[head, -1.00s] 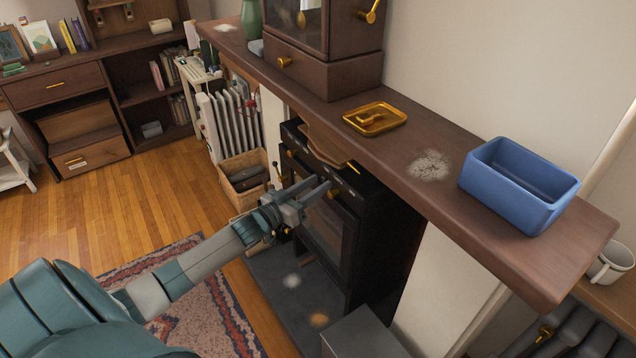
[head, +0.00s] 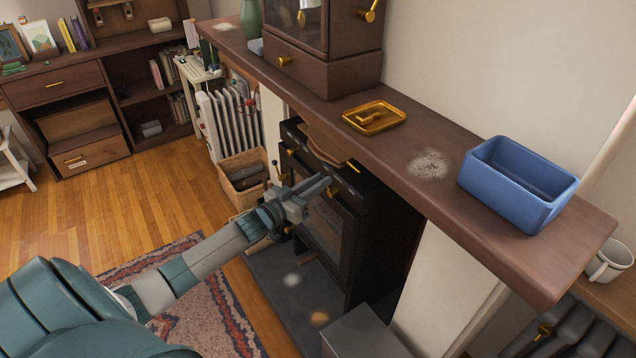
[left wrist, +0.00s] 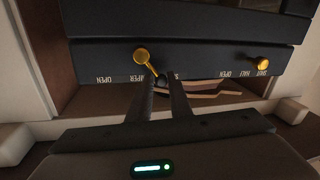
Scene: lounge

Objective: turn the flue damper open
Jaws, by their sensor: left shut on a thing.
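The black stove (head: 330,225) stands under the mantel shelf. The left wrist view shows its front strip (left wrist: 215,60) with the lettering upside down. My left gripper (head: 327,183) is at the stove's upper front. Its fingertips (left wrist: 163,82) are shut on the lever's lower end. They hide part of the lettering. My right gripper is not in view.
A second brass control (left wrist: 262,65) sits by SHUT, HALF and OPEN marks. The wooden mantel (head: 400,165) overhangs the stove and holds a brass tray (head: 352,122) and a blue box (head: 515,190). A basket (head: 238,180) stands left of the stove.

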